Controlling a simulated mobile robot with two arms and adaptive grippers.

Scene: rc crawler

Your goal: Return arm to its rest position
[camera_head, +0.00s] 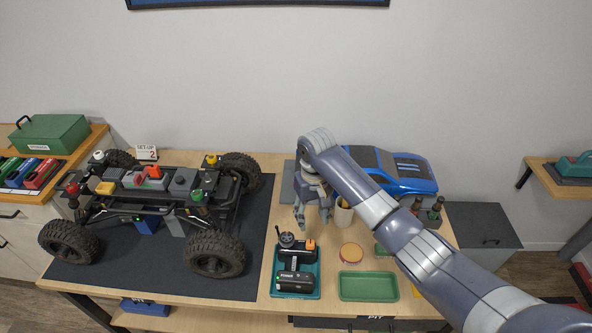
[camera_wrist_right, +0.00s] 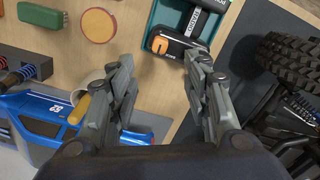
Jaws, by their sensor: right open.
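My right arm (camera_head: 405,235) reaches in from the lower right in the head view. Its gripper (camera_head: 314,222) points down over the table, behind the teal tray and left of a cream cup (camera_head: 343,213). In the right wrist view the gripper (camera_wrist_right: 160,75) has its two fingers apart, with bare wood seen between them and nothing held. My left gripper is not in the head view.
The crawler chassis (camera_head: 150,190) stands on a dark mat (camera_head: 200,284) at left. A teal tray (camera_head: 272,284) holds a radio controller (camera_head: 297,250).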

